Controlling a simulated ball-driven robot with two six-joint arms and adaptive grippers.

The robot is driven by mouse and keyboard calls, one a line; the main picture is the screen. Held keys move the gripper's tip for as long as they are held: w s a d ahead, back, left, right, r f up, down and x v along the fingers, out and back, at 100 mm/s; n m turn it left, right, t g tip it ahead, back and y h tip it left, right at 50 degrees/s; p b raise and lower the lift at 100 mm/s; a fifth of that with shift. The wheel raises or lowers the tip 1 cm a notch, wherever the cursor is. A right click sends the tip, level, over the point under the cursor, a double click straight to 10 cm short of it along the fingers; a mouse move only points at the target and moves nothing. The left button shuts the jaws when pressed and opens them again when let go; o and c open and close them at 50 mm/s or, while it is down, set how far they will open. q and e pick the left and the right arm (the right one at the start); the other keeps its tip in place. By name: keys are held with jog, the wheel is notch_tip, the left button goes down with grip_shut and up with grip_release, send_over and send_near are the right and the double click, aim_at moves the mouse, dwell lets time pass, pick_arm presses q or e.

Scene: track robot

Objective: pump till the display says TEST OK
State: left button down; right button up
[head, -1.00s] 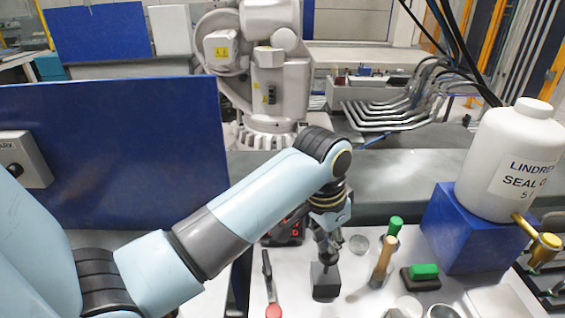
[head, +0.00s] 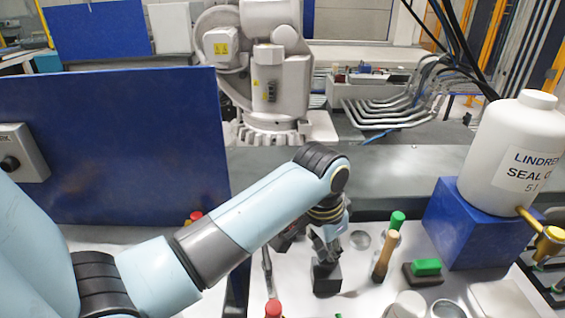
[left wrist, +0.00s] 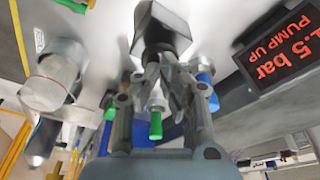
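My left gripper (left wrist: 162,66) points down at a dark block (head: 326,280) on the white bench. The block also shows beyond the fingertips in the left wrist view (left wrist: 162,28). The fingertips are close together at the block's top; whether anything thin is between them is hidden. The display (left wrist: 283,48) shows red text in the left wrist view, ".5 bar PUMP UP", its first digit cut at the edge and perhaps a 1. In the head view my arm mostly covers the display. My right gripper is not in view.
A white bottle (head: 510,150) sits on a blue box (head: 465,228). A blue panel (head: 110,145) stands at the left.

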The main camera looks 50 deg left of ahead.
pick_arm(q)
jog(key=shift+r+p, duration=1.35)
jog(key=shift+p, duration=0.15)
jog(key=shift+r, duration=0.15)
jog(key=shift+s, duration=0.1)
